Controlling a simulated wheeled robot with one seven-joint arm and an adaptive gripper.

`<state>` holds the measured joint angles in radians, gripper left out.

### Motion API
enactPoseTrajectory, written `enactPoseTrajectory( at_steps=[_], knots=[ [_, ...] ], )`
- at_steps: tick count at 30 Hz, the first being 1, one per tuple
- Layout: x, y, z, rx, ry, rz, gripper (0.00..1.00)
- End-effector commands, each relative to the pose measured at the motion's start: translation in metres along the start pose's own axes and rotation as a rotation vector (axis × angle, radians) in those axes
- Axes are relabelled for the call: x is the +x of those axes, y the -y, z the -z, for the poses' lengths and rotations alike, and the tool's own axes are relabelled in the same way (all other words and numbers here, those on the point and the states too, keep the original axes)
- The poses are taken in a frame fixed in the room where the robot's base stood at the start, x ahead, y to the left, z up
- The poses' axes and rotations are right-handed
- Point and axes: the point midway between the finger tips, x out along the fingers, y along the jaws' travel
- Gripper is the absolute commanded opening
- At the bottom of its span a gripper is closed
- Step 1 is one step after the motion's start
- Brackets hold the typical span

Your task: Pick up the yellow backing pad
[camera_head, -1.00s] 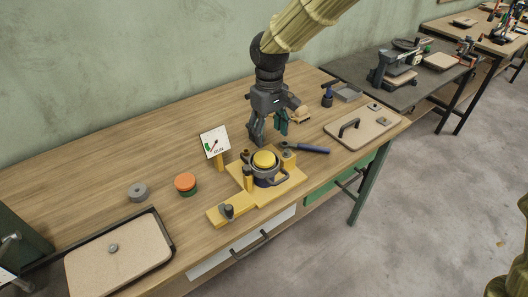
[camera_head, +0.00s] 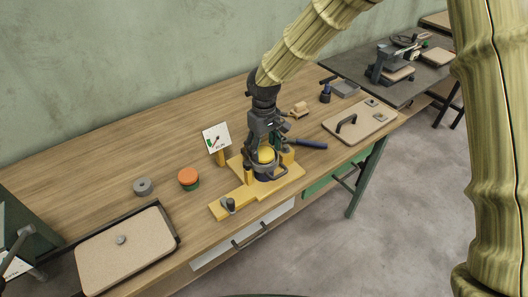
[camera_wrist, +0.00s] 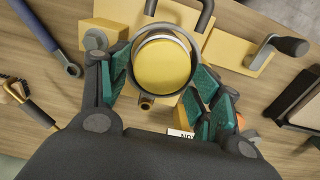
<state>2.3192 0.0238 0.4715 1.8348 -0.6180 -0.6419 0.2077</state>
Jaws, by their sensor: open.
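The yellow backing pad (camera_wrist: 163,65) is a round yellow disc inside a dark grey ring holder on the yellow fixture (camera_head: 289,177). In the head view the pad (camera_head: 266,155) shows partly, below my gripper. My gripper (camera_head: 262,148) is directly above the holder. In the wrist view my gripper (camera_wrist: 160,88) is open, with its green-padded fingers on either side of the ring and pad. I cannot tell whether the fingers touch the ring. Nothing is held between them.
A blue-handled wrench (camera_head: 311,144) lies right of the fixture. A small sign (camera_head: 215,138) stands left of it. An orange-topped puck (camera_head: 188,177) and a grey ring (camera_head: 143,187) sit further left. A beige tray (camera_head: 125,250) is at the front left, and a handled board (camera_head: 365,120) lies at the right.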

Motion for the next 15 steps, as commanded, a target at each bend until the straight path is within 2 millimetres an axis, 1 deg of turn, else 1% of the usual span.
enactPoseTrajectory(
  at_steps=[3, 6, 13, 14, 15],
  knots=[
    [0.008, 0.000, -0.001, -0.001, 0.002, 0.000, 0.64],
    [0.013, 0.000, -0.001, 0.000, 0.000, 0.000, 0.64],
    [0.014, 0.000, -0.001, 0.000, 0.000, 0.000, 0.64],
    [0.014, 0.000, -0.001, 0.000, 0.000, 0.000, 0.62],
    [0.014, 0.000, -0.001, 0.000, 0.000, 0.000, 0.55]
  ],
)
